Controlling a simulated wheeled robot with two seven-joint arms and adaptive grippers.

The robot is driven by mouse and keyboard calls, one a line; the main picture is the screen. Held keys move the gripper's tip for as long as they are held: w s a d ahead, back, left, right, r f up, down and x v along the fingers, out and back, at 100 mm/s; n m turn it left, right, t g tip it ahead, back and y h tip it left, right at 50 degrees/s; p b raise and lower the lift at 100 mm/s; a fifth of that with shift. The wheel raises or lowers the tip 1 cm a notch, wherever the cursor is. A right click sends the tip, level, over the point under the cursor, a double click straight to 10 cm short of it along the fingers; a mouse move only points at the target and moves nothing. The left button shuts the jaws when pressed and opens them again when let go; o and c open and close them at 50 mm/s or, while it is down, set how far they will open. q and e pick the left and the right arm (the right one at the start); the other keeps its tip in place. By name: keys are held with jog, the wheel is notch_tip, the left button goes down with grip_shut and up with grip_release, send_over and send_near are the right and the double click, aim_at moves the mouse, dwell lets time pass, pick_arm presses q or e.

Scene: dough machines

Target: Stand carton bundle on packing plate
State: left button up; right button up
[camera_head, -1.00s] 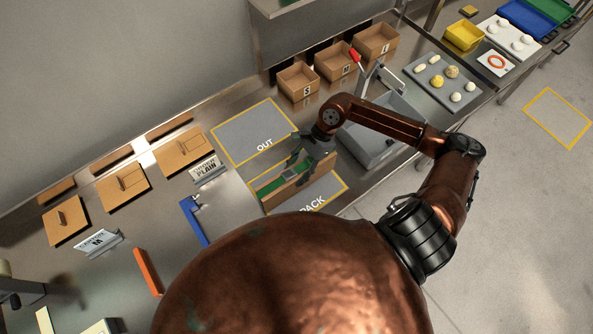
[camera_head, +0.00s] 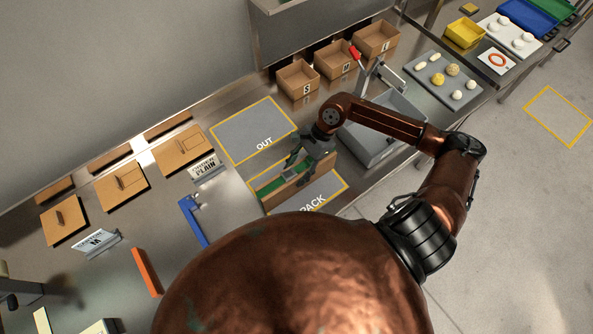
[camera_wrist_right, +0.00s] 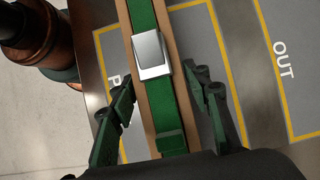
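The carton bundle (camera_head: 300,183) is a narrow brown slab with a green strap along its top edge. It stands on its long edge on the grey, yellow-edged packing plate (camera_head: 329,187) marked PACK. In the right wrist view the bundle (camera_wrist_right: 144,16) runs lengthwise between the fingers, with a silver buckle on its strap. My right gripper (camera_wrist_right: 164,82) is open around it, one finger on each side; a gap shows at the right finger, and the left finger is close to its side. The right gripper (camera_head: 299,164) is above the bundle in the head view. My left gripper is not in view.
A grey OUT plate (camera_head: 243,128) lies behind the packing plate. Open boxes (camera_head: 297,80) stand at the back, and a grey bin (camera_head: 369,150) sits to the right. A blue bracket (camera_head: 193,222) and flat cartons (camera_head: 183,147) lie to the left.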

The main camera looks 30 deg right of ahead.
jog(key=o, duration=0.4)
jog(key=shift+c, duration=0.2)
jog(key=shift+d, duration=0.1)
jog(key=v, duration=1.2)
jog(key=shift+s+f, duration=0.1)
